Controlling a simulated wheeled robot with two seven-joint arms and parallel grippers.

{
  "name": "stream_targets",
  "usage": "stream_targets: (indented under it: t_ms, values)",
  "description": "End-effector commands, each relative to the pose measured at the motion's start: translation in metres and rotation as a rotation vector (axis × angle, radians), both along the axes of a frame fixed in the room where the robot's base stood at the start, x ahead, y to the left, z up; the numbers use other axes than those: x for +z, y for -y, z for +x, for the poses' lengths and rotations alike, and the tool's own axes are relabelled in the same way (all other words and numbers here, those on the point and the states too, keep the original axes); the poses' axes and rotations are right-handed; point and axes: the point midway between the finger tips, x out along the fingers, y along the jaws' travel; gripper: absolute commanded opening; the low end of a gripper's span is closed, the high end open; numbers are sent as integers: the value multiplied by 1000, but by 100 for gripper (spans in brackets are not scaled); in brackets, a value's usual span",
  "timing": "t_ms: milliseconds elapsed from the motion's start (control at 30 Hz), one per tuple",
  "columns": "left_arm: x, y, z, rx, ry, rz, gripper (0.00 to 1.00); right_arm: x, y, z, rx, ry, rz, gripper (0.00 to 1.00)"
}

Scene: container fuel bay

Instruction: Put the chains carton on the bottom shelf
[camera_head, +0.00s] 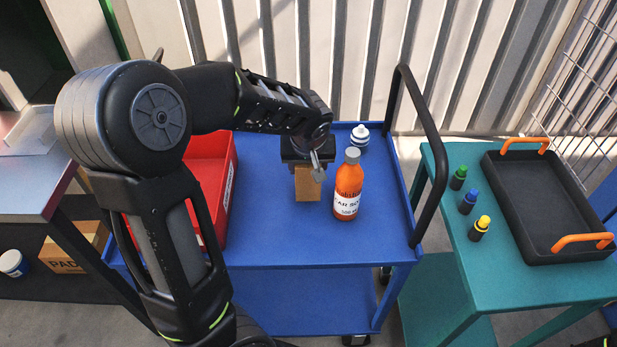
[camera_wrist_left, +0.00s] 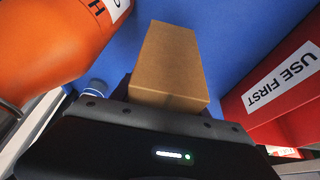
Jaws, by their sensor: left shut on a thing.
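A small plain brown carton (camera_head: 307,184) is at my left gripper (camera_head: 308,164), over the blue cart's top; no label shows on it, so I cannot tell from lettering that it is the chains carton. In the left wrist view the carton (camera_wrist_left: 172,62) extends out from the dark gripper body (camera_wrist_left: 150,112). The left gripper is shut on it. I cannot tell whether the carton touches the cart top. The blue cart (camera_head: 290,245) has a lower shelf (camera_head: 320,300), whose visible part is bare. My right gripper is not in view.
An orange bottle (camera_head: 348,190) stands just right of the carton, a white bottle (camera_head: 360,136) behind. A red bin (camera_head: 213,185) is at left. A teal cart (camera_head: 465,255) holds small bottles and a black tray (camera_head: 560,205). A PAD-labelled carton (camera_head: 68,255) sits low at left.

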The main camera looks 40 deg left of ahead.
Motion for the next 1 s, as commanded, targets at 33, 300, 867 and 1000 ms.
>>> stream_targets:
  t_ms: [33, 300, 867, 1000]
  values:
    - [0, 0, 0, 0, 1, 0, 2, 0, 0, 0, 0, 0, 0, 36]
    - [-3, 0, 0, 0, 0, 0, 2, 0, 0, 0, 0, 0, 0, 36]
    - [-38, 0, 0, 1, 1, -1, 2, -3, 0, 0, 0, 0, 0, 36]
    - [-42, 0, 0, 1, 2, 0, 2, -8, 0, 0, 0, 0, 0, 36]
